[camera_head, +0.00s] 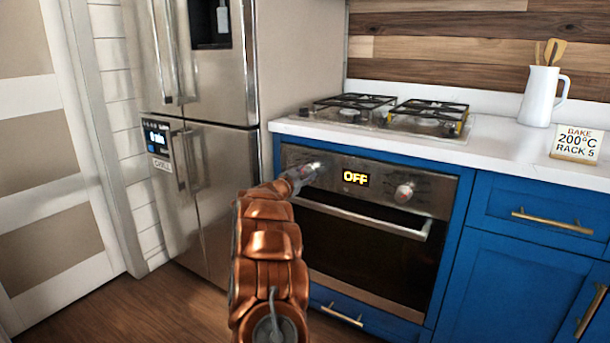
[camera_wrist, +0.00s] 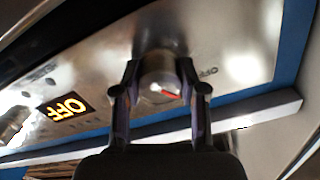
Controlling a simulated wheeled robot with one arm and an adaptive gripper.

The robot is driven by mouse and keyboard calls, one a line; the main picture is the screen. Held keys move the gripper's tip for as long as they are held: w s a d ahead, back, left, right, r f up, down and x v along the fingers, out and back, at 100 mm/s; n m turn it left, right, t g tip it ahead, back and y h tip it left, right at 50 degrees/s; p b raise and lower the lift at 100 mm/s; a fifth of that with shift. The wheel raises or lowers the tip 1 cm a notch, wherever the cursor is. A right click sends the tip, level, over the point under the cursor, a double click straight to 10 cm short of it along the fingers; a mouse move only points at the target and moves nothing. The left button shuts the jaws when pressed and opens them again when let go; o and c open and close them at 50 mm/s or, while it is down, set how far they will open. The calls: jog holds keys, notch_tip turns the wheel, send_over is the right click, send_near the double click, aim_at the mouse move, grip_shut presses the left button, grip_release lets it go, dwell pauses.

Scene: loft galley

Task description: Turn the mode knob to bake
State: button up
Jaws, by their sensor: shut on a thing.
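The oven (camera_head: 365,240) is built into the blue cabinets, and its display (camera_head: 355,178) reads OFF. My gripper (camera_head: 304,176) reaches its left knob, which it mostly hides in the head view. In the wrist view, my gripper (camera_wrist: 161,90) has one finger on each side of this round metal knob (camera_wrist: 158,70) and is shut on it. The knob's face carries a red pointer mark, turned toward the right of the picture. A small printed OFF label (camera_wrist: 208,72) is on the panel right of the knob. The display (camera_wrist: 66,107) appears upside down there.
A second knob (camera_head: 404,192) is right of the display. The oven handle bar (camera_head: 365,215) runs below the panel. A card (camera_head: 577,144) on the counter reads BAKE 200°C RACK 5. A white jug (camera_head: 540,97) stands behind it. A steel fridge (camera_head: 215,150) is left.

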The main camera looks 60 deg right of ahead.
jog(key=m+b, duration=0.1)
jog(key=m, duration=0.5)
jog(key=shift+w+f, duration=0.1)
jog(key=shift+f, duration=0.05)
jog(key=m+b, duration=0.1)
jog(key=m, duration=0.3)
jog(key=shift+b, duration=0.4)
jog(key=shift+r+m, duration=0.2)
jog(key=shift+m, duration=0.3)
jog(key=o, duration=1.1)
jog(key=shift+o, duration=0.2)
jog(key=shift+a, duration=0.1)
jog(key=a, duration=1.2)
jog(key=shift+s, duration=0.25)
